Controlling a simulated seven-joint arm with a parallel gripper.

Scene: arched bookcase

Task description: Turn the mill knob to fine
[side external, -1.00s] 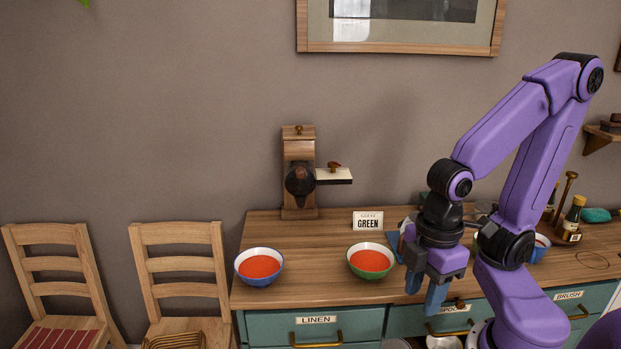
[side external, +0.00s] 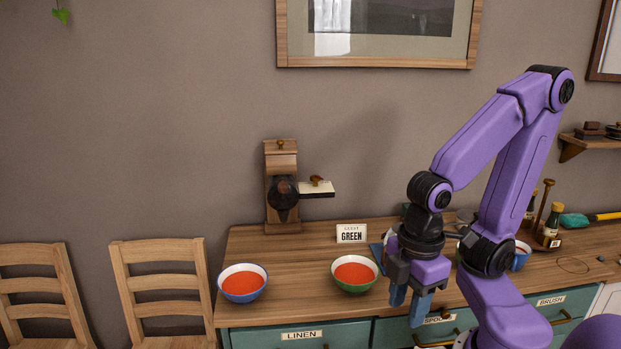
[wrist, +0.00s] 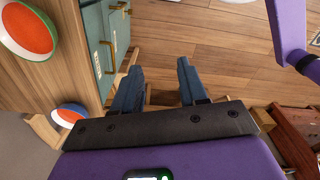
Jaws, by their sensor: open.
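The wooden mill (side external: 281,165) stands upright at the back left of the counter, against the wall. A dark round knob (side external: 283,192) is on its front; I cannot read its setting. A small pale shelf with a brown knobbed piece (side external: 317,181) juts from its right side. My gripper (side external: 408,304) is open and empty, pointing down at the counter's front edge, right of the green-rimmed bowl and well away from the mill. In the wrist view my two blue fingers (wrist: 160,88) are apart with floor and drawer fronts below. The mill is not in the wrist view.
A blue-rimmed bowl (side external: 243,283) and a green-rimmed bowl (side external: 354,274) of red soup stand near the counter's front. A card reading GREEN (side external: 352,234) stands behind them. Bottles (side external: 550,228) stand at right. The counter (side external: 300,250) is clear before the mill.

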